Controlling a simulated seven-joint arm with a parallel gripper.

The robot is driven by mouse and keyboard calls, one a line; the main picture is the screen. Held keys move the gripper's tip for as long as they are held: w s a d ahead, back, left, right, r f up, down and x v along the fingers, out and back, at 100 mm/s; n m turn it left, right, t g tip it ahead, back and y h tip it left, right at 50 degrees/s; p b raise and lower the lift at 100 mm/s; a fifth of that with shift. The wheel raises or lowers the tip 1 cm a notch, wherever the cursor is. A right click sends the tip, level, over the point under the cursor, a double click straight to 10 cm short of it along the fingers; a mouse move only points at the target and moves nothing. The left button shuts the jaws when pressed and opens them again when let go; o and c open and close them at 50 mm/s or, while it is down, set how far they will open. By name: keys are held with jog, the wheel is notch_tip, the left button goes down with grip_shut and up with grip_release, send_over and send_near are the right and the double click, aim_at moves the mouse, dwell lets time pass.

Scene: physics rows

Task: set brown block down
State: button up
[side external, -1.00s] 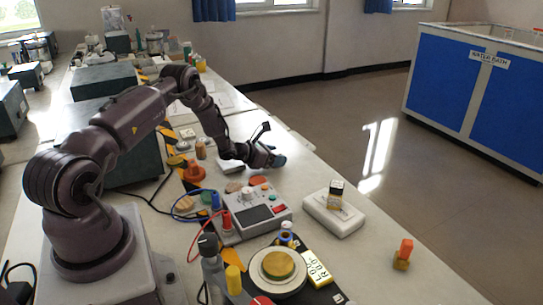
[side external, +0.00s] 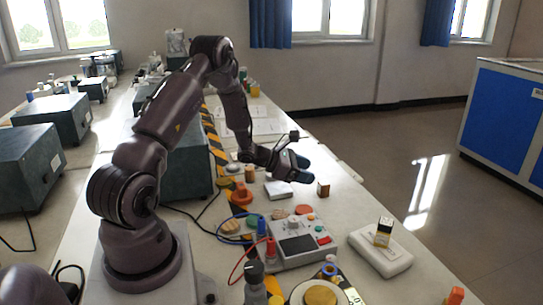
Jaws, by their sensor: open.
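A small brown block (side external: 323,189) stands on the pale bench top, just right of and below my gripper in the picture. My gripper (side external: 302,169) is open, its dark fingers reaching right above the bench. The block appears to be outside the fingers, with a small gap in the picture; the exact height of the fingers above the bench is hard to tell.
A white flat box (side external: 279,189) lies below my gripper. A grey instrument (side external: 297,246) with knobs and cables stands nearer. A white case (side external: 366,254) carries a small yellow-and-black block (side external: 384,232). Bench right of the brown block is clear up to its edge.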

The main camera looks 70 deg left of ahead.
jog(key=s+d+r+m+g+h, duration=0.2)
jog(key=d+r+m+g, duration=0.2)
jog(key=d+r+m, duration=0.6)
jog(key=s+d+r+m+g+h, duration=0.3)
jog(key=d+r+m, duration=0.5)
jog(key=d, duration=0.5)
jog(key=s+d+r+m+y, duration=0.2)
jog(key=s+r+m+y, duration=0.1)
jog(key=s+m, duration=0.4)
jog(key=s+d+r+m+y, duration=0.2)
jog(key=s+r+m+y, duration=0.1)
jog(key=s+m, duration=0.4)
jog(key=shift+s+g+y, duration=0.3)
jog(key=shift+s+y, duration=0.5)
jog(key=shift+s, duration=0.2)
jog(key=shift+d, duration=0.1)
